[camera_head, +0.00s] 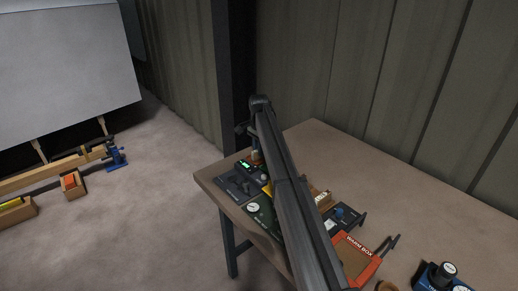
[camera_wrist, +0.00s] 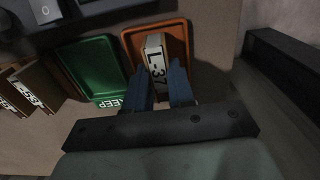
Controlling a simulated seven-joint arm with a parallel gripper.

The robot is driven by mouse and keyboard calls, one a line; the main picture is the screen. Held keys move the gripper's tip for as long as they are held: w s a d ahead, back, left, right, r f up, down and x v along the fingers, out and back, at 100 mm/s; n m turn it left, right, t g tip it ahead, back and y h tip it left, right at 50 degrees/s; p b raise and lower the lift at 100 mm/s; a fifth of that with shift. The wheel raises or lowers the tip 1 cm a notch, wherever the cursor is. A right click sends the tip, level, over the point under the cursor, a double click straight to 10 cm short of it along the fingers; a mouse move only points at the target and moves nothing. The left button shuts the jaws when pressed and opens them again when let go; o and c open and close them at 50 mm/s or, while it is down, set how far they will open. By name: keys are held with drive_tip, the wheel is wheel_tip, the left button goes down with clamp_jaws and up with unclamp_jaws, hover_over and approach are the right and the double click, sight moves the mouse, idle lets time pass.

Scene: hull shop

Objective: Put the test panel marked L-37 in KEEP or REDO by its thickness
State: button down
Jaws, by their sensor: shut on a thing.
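The test panel marked L-37 (camera_wrist: 155,58) is a small tan piece with a white label in the wrist view. My gripper (camera_wrist: 162,80) is shut on it, with a finger on each side. The panel is over or in an orange tray (camera_wrist: 131,42); I cannot tell whether it touches the tray floor. No marking on the orange tray is readable. A green tray (camera_wrist: 88,68) marked KEEP lies to its left and looks empty. In the head view my arm hides most of this area, and the panel cannot be made out.
More labelled panels (camera_wrist: 40,84) stand left of the green tray. Dark devices line the top left of the wrist view. On the bench (camera_head: 460,215) in the head view are a device with a green display (camera_head: 244,164) and an orange WARM BOX (camera_head: 358,262). The bench's back right is clear.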

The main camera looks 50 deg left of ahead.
drive_tip(key=shift+f, duration=0.15)
drive_tip(key=c, duration=0.9)
unclamp_jaws()
wheel_tip(320, 180, up, 14)
drive_tip(key=shift+f, duration=0.1)
